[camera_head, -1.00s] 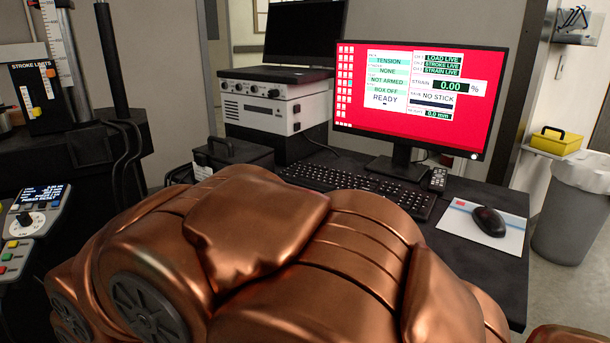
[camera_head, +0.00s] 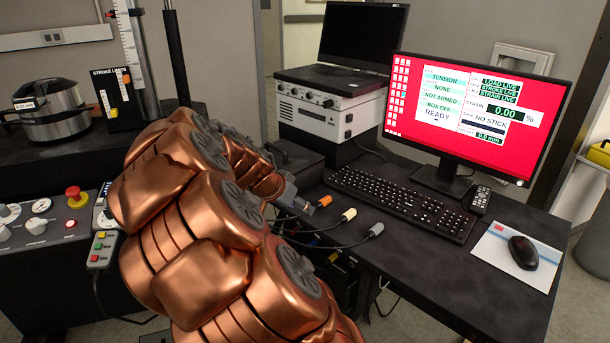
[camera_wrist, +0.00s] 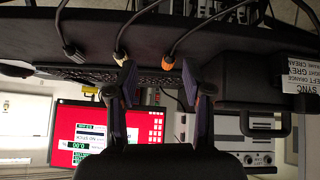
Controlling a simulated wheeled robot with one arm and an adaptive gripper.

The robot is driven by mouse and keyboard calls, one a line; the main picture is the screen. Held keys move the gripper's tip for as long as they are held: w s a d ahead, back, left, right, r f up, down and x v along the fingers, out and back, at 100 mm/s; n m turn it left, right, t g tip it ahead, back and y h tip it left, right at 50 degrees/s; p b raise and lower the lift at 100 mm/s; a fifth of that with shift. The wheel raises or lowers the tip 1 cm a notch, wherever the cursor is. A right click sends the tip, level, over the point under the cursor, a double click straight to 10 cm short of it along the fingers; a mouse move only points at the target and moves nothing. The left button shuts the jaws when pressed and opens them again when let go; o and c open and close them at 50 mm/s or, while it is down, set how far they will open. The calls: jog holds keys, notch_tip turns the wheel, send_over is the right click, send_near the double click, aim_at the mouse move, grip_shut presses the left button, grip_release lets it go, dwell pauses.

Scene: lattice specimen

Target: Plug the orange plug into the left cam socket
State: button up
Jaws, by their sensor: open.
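The orange plug (camera_head: 325,201) lies on the dark desk near its edge, with its cable running back over the edge. My gripper (camera_head: 293,205) is just left of it in the head view, partly hidden by my arm. In the upside-down wrist view, my open, empty gripper (camera_wrist: 157,78) has the orange plug (camera_wrist: 168,63) between its finger lines, nearer the right finger; contact is not visible. A dark sync box (camera_wrist: 245,95) with a handle and a white label naming orange, grey and cream stands beside it.
A cream plug (camera_head: 349,214) and a grey plug (camera_head: 376,229) lie to the right of the orange plug. The keyboard (camera_head: 400,203), monitor (camera_head: 480,115) and mouse (camera_head: 523,252) are further right. A white instrument (camera_head: 330,105) stands behind.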

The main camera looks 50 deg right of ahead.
aim_at(321, 201)
jog(key=shift+m, duration=0.6)
jog(key=d, duration=0.1)
jog(key=d+r, duration=0.1)
jog(key=w+d+p, duration=0.1)
jog(key=shift+d+r, duration=0.25)
jog(key=shift+d, duration=0.1)
jog(key=shift+w+d+f+h, duration=0.15)
jog(key=shift+d+h, duration=0.25)
jog(key=shift+d, duration=0.15)
jog(key=shift+p+x, duration=0.85)
jog(key=shift+x, duration=3.45)
grip_shut()
jog(key=shift+r, duration=2.45)
